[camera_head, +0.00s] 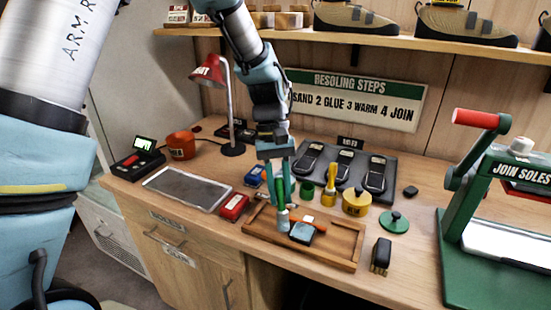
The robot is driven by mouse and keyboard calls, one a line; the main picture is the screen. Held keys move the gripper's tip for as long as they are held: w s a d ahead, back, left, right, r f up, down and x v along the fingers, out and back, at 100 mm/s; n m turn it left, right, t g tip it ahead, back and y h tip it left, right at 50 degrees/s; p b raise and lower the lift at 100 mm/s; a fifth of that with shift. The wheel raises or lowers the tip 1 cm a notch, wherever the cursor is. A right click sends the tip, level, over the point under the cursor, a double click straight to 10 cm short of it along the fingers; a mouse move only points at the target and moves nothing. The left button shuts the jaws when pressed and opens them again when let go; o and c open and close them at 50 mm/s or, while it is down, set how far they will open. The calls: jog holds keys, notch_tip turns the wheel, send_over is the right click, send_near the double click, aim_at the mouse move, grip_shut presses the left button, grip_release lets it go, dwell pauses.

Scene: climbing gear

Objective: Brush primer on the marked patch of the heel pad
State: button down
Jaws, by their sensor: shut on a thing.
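My gripper (281,200) is shut on a green-handled tool (281,187), which looks like a brush. It is held upright, with its pale grey lower end over the left part of a wooden tray (343,261). A small dark pad with a light blue-grey top (302,232), likely the heel pad, lies in the tray just right of the tool's lower end. I cannot tell whether they touch, and the marked patch is not clear. A small green pot (307,190) stands behind the tray; I cannot tell whether it holds primer.
An orange item (309,219) lies in the tray. Behind are a yellow brush (331,177), a yellow pot (356,203) and a green lid (394,221). A red box (234,207) is left; a green press (490,220) is far right.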

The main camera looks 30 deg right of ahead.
notch_tip(320, 180, up, 3)
jog(key=shift+s+d+f+p, duration=0.1)
jog(key=shift+s+f+p, duration=0.1)
jog(key=shift+p, duration=0.1)
jog(key=shift+w+r+p, duration=0.15)
jog(key=shift+r+p, duration=0.5)
jog(key=shift+r, duration=0.05)
jog(key=shift+r+p, duration=1.55)
jog(key=shift+r, duration=0.4)
